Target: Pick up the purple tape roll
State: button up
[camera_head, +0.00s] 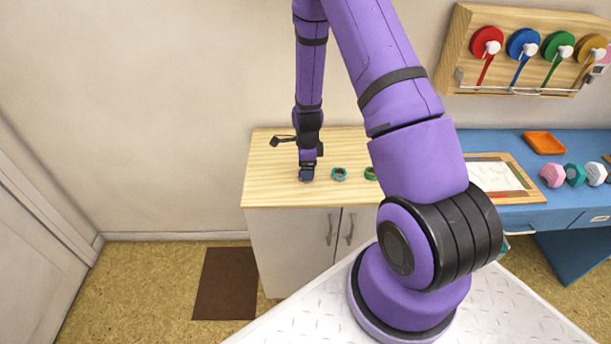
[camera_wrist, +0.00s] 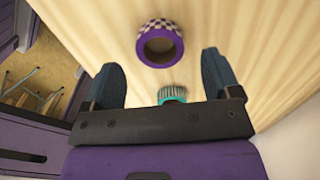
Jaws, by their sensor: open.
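The purple tape roll (camera_wrist: 160,44) has a purple ring and a checkered outer band. In the wrist view it lies on the light wooden cabinet top, ahead of my gripper and between the lines of its two fingers. My gripper (camera_wrist: 162,80) is open, with its dark blue fingers apart and nothing between the tips. In the head view my gripper (camera_head: 306,176) is low over the left part of the cabinet top, and the purple roll is not clearly seen there, likely hidden by the gripper.
A teal tape roll (camera_head: 339,174) sits right of my gripper; a striped teal roll (camera_wrist: 172,93) shows near the gripper base. A green roll (camera_head: 371,173) is partly behind my arm. The cabinet top (camera_head: 262,180) is bare at left. A blue desk (camera_head: 520,215) stands at right.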

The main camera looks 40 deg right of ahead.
jog(key=shift+f, duration=1.4)
jog(key=c, duration=1)
jog(key=shift+r, duration=0.1)
